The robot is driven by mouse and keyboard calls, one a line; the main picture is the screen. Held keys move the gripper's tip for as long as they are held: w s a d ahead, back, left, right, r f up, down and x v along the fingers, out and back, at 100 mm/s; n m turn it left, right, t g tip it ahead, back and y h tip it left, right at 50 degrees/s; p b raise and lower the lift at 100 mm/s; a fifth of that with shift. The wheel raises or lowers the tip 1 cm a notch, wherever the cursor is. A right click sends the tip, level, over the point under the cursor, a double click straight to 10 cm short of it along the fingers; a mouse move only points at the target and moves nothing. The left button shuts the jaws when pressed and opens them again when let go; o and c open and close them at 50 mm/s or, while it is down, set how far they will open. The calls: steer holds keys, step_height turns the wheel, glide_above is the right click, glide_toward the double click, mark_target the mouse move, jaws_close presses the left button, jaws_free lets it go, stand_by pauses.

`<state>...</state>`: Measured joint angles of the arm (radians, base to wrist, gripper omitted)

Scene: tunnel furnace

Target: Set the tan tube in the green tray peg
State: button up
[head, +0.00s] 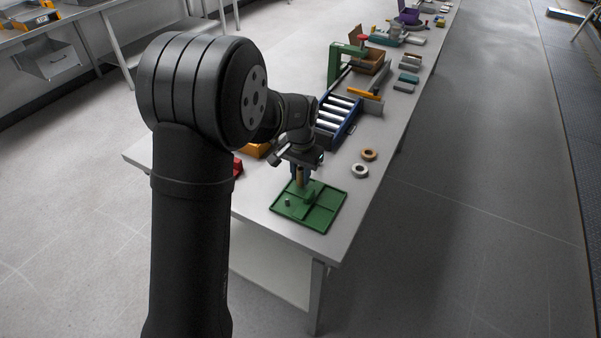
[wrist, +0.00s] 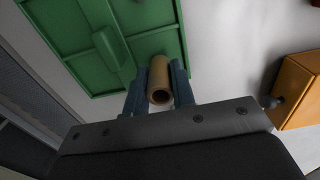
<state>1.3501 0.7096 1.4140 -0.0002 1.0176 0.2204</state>
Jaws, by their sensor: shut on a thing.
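The tan tube (wrist: 159,78) is between the blue fingers of my gripper (wrist: 158,88), which is shut on it. In the wrist view I look into its open near end. In the head view the tan tube (head: 300,175) hangs roughly upright below my gripper (head: 300,172), over the back of the green tray (head: 324,217). A short green peg (head: 287,202) stands in the tray's left part. A raised green block shows in the wrist view (wrist: 107,46). The tube's lower end is hidden, so I cannot tell whether it touches the tray or a peg.
An orange box (wrist: 302,88) stands beside my gripper. A tan ring (head: 369,154) and a pale ring (head: 360,171) lie right of the tray. A blue roller rack (head: 338,118) stands behind. The tray is near the table's front edge.

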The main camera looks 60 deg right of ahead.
steer(key=shift+f, duration=0.35)
stand_by(0.4)
steer(key=o, duration=1.4)
steer(key=shift+c, duration=0.2)
steer(key=shift+r, duration=0.15)
steer(key=shift+r, duration=3.5)
